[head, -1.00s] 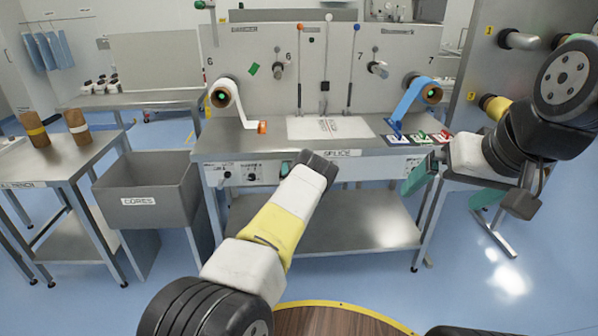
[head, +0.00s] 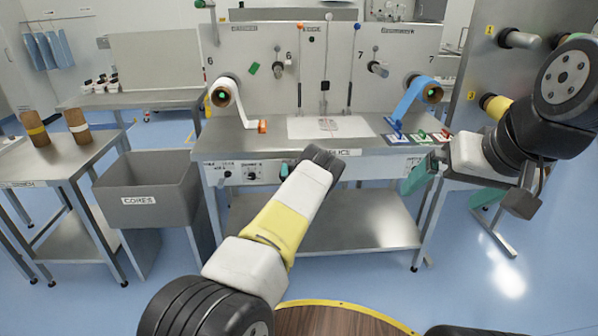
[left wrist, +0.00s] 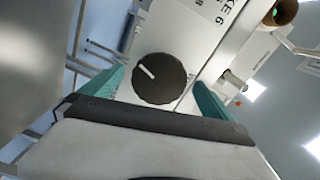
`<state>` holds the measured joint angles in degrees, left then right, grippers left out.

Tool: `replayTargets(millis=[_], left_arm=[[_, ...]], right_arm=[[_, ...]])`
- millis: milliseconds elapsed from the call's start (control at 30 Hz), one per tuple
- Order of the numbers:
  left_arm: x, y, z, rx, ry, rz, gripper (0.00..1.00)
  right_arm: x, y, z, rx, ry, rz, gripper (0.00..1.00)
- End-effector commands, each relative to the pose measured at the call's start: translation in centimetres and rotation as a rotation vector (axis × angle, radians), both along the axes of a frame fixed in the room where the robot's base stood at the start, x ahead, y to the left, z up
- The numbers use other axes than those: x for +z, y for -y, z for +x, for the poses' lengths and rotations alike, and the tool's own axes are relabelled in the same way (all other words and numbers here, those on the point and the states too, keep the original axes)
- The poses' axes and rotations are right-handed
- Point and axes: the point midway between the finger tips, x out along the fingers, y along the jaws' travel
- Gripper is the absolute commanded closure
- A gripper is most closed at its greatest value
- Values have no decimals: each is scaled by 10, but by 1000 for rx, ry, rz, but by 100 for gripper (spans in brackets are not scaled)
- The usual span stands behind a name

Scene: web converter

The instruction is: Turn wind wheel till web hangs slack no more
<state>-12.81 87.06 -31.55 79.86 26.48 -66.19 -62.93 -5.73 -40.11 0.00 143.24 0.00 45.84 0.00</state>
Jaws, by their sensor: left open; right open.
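A white web (head: 241,108) runs from the left roll (head: 223,92) down in a curve to an orange clip (head: 262,126) on the splice bench. A blue web (head: 408,98) runs from the right roll (head: 432,93) to the bench. In the left wrist view, a round black knob (left wrist: 160,78) with a white mark sits on a pale panel. My left gripper (left wrist: 159,84) is open, with its teal fingers on either side of the knob; contact cannot be told. In the head view my left arm mostly hides it. My right gripper (head: 442,196) is open and empty, right of the bench. I cannot tell which control is the wind wheel.
The steel splice bench (head: 355,153) stands ahead with a knob panel on its front. A grey cores bin (head: 150,190) and a side table (head: 60,168) with two brown cores stand left. A grey panel with spindles (head: 520,39) stands right, close to my right arm.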

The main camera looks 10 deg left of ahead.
Motion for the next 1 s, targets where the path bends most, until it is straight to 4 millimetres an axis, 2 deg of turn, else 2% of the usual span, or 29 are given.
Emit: replayTargets(millis=[200,333,900,1000], left_arm=[[-1,11,-33,-1,-3,-1,0],[-1,13,-44,1,-2,-1,0],[-1,13,-47,1,-1,-4,0],[-9,11,-50,6,10,-88,0]], right_arm=[[0,0,0,0,0,0,0],[0,0,0,0,0,0,0],[0,0,0,0,0,0,0],[0,0,0,0,0,0,0]])
